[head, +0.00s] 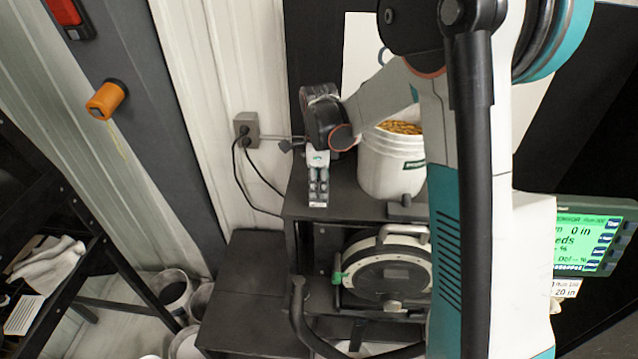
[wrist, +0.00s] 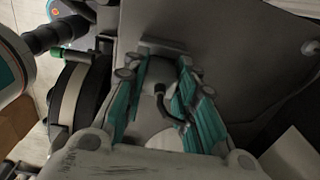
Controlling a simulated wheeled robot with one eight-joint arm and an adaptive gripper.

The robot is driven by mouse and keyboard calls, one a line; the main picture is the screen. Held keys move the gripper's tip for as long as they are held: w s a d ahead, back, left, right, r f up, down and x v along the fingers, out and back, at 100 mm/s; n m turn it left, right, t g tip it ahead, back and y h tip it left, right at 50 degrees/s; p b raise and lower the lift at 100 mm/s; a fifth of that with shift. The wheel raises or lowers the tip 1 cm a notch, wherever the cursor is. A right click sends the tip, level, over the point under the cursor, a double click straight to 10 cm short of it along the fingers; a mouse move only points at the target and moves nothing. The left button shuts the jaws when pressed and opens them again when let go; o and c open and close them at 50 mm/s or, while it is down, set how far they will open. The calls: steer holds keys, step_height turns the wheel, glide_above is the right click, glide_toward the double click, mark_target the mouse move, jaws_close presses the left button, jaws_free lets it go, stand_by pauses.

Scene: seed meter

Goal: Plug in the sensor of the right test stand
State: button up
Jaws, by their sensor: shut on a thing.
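My gripper (head: 318,188) points down over the left part of the black stand top, left of the white bucket. In the wrist view its teal fingers (wrist: 158,78) are closed around a small grey piece (wrist: 158,98) with a short dark curved cable (wrist: 180,118). I cannot tell for sure that this piece is the sensor's plug, and its lower end is hidden. The black test stand (head: 345,203) holds a round seed meter (head: 388,270) below its top. The meter also shows at the left of the wrist view (wrist: 72,100). No mating socket can be made out.
A white bucket of seeds (head: 390,165) stands on the stand, close to my gripper. A grey outlet box (head: 247,128) with black cords is on the wall. A green-screened monitor (head: 588,240) is at right. A lower black surface (head: 250,265) at left is clear.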

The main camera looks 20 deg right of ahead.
steer(key=shift+f+b, duration=0.3)
steer(key=shift+f, duration=0.1)
steer(key=o, duration=1)
steer(key=shift+r, duration=0.1)
step_height(320, 180, up, 12)
steer(key=shift+f, duration=0.1)
